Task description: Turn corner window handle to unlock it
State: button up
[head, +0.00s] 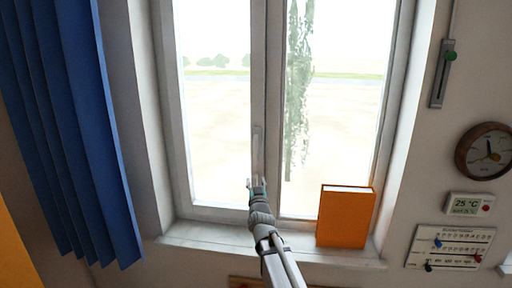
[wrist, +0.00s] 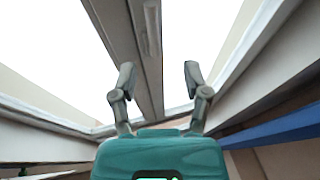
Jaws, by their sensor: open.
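The window handle (head: 257,148) is a pale upright bar on the middle post of the white-framed window. In the wrist view the handle (wrist: 152,28) lies along the grey post, ahead of the fingers and slightly left of the midpoint between them. My gripper (head: 257,182) is at the lower end of the handle in the head view. In the wrist view my gripper (wrist: 159,72) has its two fingers wide apart with nothing between them. I see no contact with the handle. The lower end of the handle is close to the fingertips in the head view.
An orange book (head: 345,217) stands on the sill (head: 205,234) right of my arm. A blue curtain (head: 70,130) hangs at the left.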

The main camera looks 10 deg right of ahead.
aim_at(256, 150)
jog(key=shift+w+d+r+m+t+h, duration=0.2)
jog(key=shift+r+t+h, duration=0.2)
jog(key=shift+r, duration=0.3)
jog(key=shift+w+d+r+m+t+h, duration=0.1)
jog(key=shift+r+m+t+h, duration=0.15)
jog(key=shift+r+h, duration=0.35)
jog(key=p+x, duration=0.5)
jog(key=x, duration=0.8)
jog(key=shift+w+r, duration=0.15)
jog(key=shift+w, duration=0.2)
